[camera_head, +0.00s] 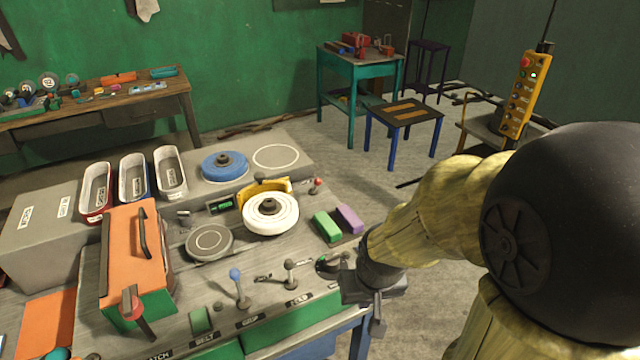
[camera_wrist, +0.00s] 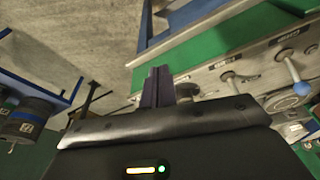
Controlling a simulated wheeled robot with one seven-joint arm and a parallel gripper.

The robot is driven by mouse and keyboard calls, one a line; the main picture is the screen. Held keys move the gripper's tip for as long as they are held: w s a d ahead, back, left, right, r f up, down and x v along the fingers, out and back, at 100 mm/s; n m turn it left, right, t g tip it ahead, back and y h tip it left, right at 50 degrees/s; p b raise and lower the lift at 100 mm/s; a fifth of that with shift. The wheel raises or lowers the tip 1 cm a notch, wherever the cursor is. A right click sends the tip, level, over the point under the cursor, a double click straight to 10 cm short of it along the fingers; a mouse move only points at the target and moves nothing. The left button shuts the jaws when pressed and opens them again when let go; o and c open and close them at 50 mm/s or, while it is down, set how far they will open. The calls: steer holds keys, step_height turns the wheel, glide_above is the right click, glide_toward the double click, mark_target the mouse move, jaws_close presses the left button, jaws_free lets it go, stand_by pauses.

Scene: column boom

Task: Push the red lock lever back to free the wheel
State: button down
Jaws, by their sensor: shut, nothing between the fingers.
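A small red-tipped lever (camera_head: 316,185) stands upright on the bench just right of a white wheel (camera_head: 283,222) with a dark hub. A yellow bracket (camera_head: 290,186) sits behind this wheel. A larger red-headed lever (camera_head: 131,300) leans at the front of an orange box. Which red lever is the lock lever I cannot tell for certain. My gripper (camera_head: 345,272) is at the bench's front right corner, clear of both red levers. In the wrist view my gripper (camera_wrist: 158,84) is shut and empty, and neither red lever shows clearly.
A blue-knobbed lever (camera_head: 236,275) and a grey-knobbed lever (camera_head: 290,265) stand along the labelled front strip. Green (camera_head: 327,227) and purple (camera_head: 348,218) blocks lie between my gripper and the white wheel. A blue disc (camera_head: 224,166) is behind.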

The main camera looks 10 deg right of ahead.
steer(key=w+a+m+y+p, duration=0.4)
steer(key=w+m+y+p, duration=0.25)
steer(key=w+m, duration=0.9)
steer(key=w+d+m+t+p, duration=0.1)
steer(key=w+d+m+t, duration=0.1)
steer(key=w+d+m, duration=0.1)
steer(key=w+d+m+t, duration=0.3)
steer(key=w+m, duration=0.2)
steer(key=m, duration=0.1)
steer(key=w+d+m+t+h+p, duration=0.1)
steer(key=w+d+m+t, duration=0.2)
steer(key=w+m, duration=0.1)
steer(key=shift+d+r+m+p, duration=0.3)
steer(key=shift+d+r+m, duration=0.05)
steer(key=shift+m, duration=0.4)
steer(key=shift+w+a, duration=0.1)
